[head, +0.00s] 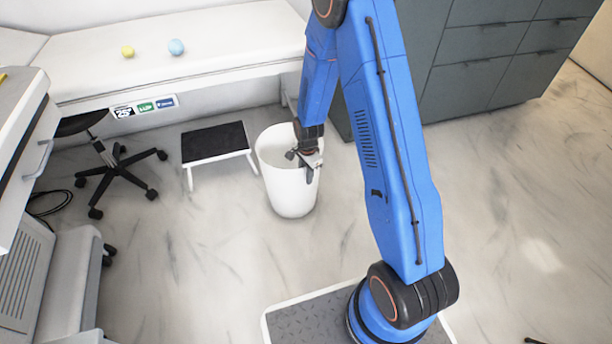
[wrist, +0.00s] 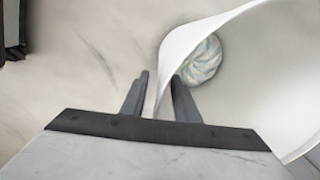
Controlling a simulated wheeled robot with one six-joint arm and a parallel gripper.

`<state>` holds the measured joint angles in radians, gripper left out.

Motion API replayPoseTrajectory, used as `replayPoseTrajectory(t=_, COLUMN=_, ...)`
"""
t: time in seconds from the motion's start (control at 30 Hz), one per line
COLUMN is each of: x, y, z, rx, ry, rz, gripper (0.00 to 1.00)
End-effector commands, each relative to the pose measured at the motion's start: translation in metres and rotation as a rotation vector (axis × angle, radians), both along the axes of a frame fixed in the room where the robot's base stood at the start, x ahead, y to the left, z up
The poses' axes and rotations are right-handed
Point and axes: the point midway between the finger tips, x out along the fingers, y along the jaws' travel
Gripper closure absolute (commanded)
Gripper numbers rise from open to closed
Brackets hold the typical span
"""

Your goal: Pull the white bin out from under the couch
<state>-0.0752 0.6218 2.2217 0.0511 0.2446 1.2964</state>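The white bin (head: 286,192) stands upright on the floor in front of the couch (head: 215,42), beside the step stool, with its open top clear of the couch edge. My gripper (head: 309,172) reaches down to the bin's right-hand rim. In the wrist view, the bin's wall (wrist: 190,36) passes between the two fingers of my gripper (wrist: 160,88). The fingers are apart, one on each side of the wall, and a gap shows beside the left finger. A pale swirled ball (wrist: 200,62) lies inside the bin.
A step stool (head: 216,142) with a black top stands left of the bin, and a wheeled stool base (head: 115,168) is further left. Grey cabinets (head: 485,58) stand behind at right. Yellow (head: 128,51) and blue (head: 176,47) balls lie on the couch.

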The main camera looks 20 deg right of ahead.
Motion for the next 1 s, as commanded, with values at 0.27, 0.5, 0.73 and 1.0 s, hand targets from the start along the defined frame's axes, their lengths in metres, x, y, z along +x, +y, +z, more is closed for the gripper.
replayPoseTrajectory(t=0.27, x=-0.001, y=-0.001, z=0.035, rx=0.0, ry=-0.003, rz=0.001, gripper=0.72)
replayPoseTrajectory(t=0.5, x=-0.003, y=-0.001, z=0.074, rx=0.0, ry=-0.003, rz=0.001, gripper=0.72)
replayPoseTrajectory(t=0.73, x=-0.005, y=-0.002, z=0.112, rx=0.0, ry=-0.003, rz=0.0, gripper=0.72)
replayPoseTrajectory(t=1.0, x=-0.007, y=-0.003, z=0.153, rx=0.0, ry=-0.003, rz=-0.001, gripper=0.72)
